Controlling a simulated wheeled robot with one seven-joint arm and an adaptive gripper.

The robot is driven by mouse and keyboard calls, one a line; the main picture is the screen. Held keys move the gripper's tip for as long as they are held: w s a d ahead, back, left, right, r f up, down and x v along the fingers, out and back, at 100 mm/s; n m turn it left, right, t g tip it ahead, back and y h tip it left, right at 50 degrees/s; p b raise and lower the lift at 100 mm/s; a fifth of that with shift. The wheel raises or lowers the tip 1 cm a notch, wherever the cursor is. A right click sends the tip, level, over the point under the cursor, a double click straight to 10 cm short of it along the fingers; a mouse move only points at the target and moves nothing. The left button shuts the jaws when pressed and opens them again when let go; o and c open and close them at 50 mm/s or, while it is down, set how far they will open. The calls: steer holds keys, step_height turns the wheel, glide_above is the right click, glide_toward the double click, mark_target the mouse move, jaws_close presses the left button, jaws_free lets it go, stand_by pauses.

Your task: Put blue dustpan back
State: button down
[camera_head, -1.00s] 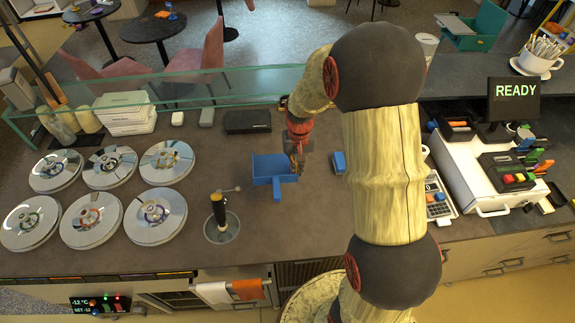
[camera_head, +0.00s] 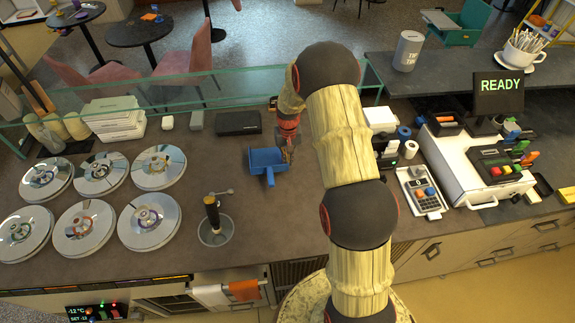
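A blue dustpan (camera_head: 266,160) lies on the dark counter, right of the gelato wells, with its short handle toward the front edge. My gripper (camera_head: 289,157) points down at the dustpan's right edge. The fingers are small and partly dark against the counter, so I cannot tell whether they are open, shut or touching the dustpan.
Several round lidded wells (camera_head: 82,228) fill the left of the counter. A glass screen (camera_head: 180,92) runs along the back. A cash register (camera_head: 470,165) and calculator (camera_head: 421,193) stand at right.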

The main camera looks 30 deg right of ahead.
steer(key=shift+s+f, duration=0.1)
steer(key=shift+f, duration=1.3)
steer(key=shift+f, duration=0.1)
steer(key=c, duration=2)
jaws_free()
steer(key=shift+c, duration=0.2)
